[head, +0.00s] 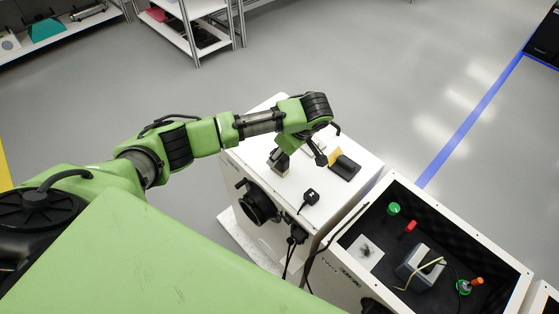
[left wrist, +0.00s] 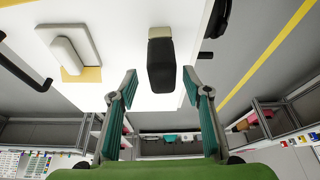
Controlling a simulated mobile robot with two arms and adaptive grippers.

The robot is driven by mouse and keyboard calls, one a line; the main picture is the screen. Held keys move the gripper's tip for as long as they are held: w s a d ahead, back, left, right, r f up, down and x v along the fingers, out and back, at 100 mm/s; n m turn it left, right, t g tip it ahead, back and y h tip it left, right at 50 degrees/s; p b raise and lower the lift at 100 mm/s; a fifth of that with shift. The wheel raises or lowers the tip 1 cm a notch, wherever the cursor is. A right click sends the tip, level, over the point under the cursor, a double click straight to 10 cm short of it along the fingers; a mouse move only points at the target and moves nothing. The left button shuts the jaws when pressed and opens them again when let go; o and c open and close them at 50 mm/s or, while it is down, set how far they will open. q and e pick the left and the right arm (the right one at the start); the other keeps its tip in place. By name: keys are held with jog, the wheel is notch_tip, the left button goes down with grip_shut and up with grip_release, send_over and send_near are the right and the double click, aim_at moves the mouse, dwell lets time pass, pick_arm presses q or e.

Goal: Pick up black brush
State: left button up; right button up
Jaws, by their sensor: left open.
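The black brush (left wrist: 161,65) is in the left wrist view, a dark block with a beige end, lying on the white cabinet top (left wrist: 110,20). My left gripper (left wrist: 159,76) is open, with a teal-padded finger to either side of the brush in that view. The fingers do not visibly touch it. In the head view my left gripper (head: 301,158) is low over the white cabinet top (head: 365,186). I cannot surely pick out the brush there. My right gripper is not in view.
In the left wrist view a white block on a grey plate (left wrist: 70,45) is left of the brush. The head view shows a small black item (head: 310,198), a dark slab (head: 346,168), and an open black-lined bin (head: 445,218) with several objects at right.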

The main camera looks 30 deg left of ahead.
pick_arm(q)
jog(key=shift+a+f+p, duration=0.25)
jog(key=shift+f+p, duration=0.05)
jog(key=shift+f, duration=0.2)
jog(key=p+x, duration=0.1)
jog(key=x, duration=0.2)
jog(key=shift+s+a+f, duration=0.1)
jog(key=shift+a+f, duration=0.05)
jog(key=shift+f, duration=0.05)
jog(key=shift+a+f, duration=0.15)
jog(key=shift+f, duration=0.3)
jog(key=c, duration=1.2)
